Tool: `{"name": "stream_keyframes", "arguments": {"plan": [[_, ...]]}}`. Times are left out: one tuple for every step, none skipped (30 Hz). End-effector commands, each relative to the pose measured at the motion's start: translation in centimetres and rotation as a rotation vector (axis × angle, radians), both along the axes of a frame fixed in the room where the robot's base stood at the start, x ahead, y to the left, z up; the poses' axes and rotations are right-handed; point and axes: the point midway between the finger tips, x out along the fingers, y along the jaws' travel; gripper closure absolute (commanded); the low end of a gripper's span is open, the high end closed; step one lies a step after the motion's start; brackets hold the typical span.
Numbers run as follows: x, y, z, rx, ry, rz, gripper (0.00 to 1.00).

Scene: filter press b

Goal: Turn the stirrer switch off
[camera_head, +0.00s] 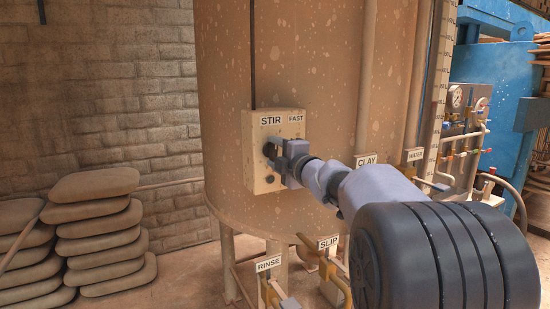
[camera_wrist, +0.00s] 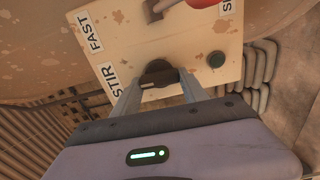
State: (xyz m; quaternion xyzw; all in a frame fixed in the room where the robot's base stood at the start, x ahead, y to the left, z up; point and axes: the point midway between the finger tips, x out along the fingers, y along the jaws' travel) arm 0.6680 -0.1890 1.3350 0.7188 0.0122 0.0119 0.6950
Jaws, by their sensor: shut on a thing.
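The stirrer switch is a dark round knob (camera_wrist: 158,74) on a cream control box labelled STIR and FAST (camera_wrist: 118,42). The box (camera_head: 258,178) also shows in the head view, mounted on the brown tank. My gripper (camera_head: 279,150) reaches the knob from the right in the head view. In the wrist view my gripper's two fingers (camera_wrist: 160,88) are closed on the two sides of the knob. A pale mark shows on the knob. In the head view the gripper hides most of the knob.
A small dark button (camera_wrist: 216,59) sits beside the knob, and a red part (camera_wrist: 204,3) shows at the top edge. RINSE (camera_head: 268,264), SLIP (camera_head: 328,243) and CLAY (camera_head: 367,161) labels mark valves below and right. Stacked sacks (camera_head: 100,235) stand at left.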

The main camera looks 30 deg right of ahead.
Motion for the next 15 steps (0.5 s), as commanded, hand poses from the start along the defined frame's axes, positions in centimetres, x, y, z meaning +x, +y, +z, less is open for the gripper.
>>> {"name": "stream_keyframes", "arguments": {"plan": [[0.00,-0.01,-0.15,-0.012,0.001,0.000,0.90],[0.00,-0.02,-0.14,-0.019,0.000,-0.001,0.90],[0.00,-0.02,-0.12,-0.026,0.000,0.000,0.90],[0.00,-0.02,-0.11,-0.031,0.000,0.000,0.90],[0.00,-0.01,-0.10,-0.036,0.000,0.000,0.90],[0.00,-0.02,-0.09,-0.041,0.000,0.000,0.90],[0.00,-0.01,-0.08,-0.044,-0.001,0.000,0.90],[0.00,-0.01,-0.07,-0.046,-0.001,0.000,0.90],[0.00,-0.01,-0.06,-0.048,-0.001,0.000,0.90],[0.00,-0.01,-0.06,-0.050,-0.001,0.000,0.90],[0.00,-0.01,-0.05,-0.050,-0.001,0.000,0.90],[0.00,-0.01,-0.05,-0.051,-0.001,0.000,0.90],[0.00,-0.01,-0.04,-0.051,-0.001,0.000,0.90],[0.00,-0.01,-0.04,-0.051,-0.001,0.000,0.90],[0.00,-0.01,-0.04,-0.051,-0.001,0.000,0.90]]}}
